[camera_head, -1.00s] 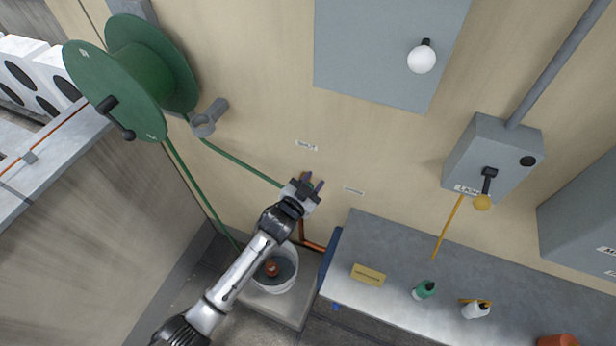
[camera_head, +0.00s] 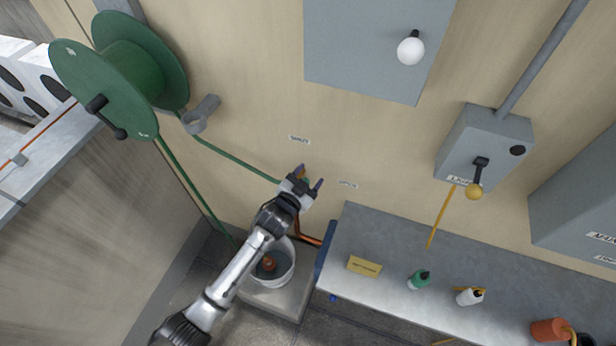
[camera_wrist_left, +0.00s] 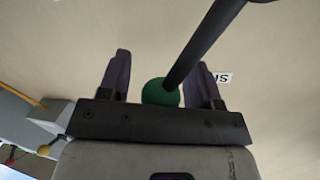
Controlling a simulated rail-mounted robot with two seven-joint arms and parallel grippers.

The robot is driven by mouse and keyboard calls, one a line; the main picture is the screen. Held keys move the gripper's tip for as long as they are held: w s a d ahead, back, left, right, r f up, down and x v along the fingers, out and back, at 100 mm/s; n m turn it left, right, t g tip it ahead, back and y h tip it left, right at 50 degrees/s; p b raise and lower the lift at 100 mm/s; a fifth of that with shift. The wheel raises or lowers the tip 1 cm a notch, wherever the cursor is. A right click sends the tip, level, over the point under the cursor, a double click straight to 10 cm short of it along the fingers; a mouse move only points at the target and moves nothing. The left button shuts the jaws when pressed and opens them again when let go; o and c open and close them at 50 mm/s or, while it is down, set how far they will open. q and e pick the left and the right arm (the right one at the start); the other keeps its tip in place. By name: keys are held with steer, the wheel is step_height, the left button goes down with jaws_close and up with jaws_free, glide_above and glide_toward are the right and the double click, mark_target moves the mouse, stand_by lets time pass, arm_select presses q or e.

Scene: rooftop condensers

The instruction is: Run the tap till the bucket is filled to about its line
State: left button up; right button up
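The white bucket (camera_head: 290,269) stands on the floor slab below the wall, partly hidden by my left arm. It has a grey inside and a round orange-brown thing (camera_head: 268,264) in it; its line and water level cannot be made out. My left gripper (camera_head: 310,178) is up at the wall above the bucket. In the left wrist view a green ball (camera_wrist_left: 160,92) on a dark bar (camera_wrist_left: 205,42) sits between its two spread fingers, with gaps showing. This looks like the tap's handle; the tap body is mostly hidden. My right gripper is out of view.
A green hose reel (camera_head: 125,80) with a hose (camera_head: 235,160) is at the left. A grey bench (camera_head: 390,235) at the right bears a yellow block (camera_head: 365,265), a green bottle (camera_head: 419,280) and a white bottle (camera_head: 470,296). A copper pipe (camera_head: 308,240) runs beside the bucket.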

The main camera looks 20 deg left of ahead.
arm_select(q)
steer(key=v, duration=1.3)
steer(key=shift+s, duration=0.4)
stand_by(6.3)
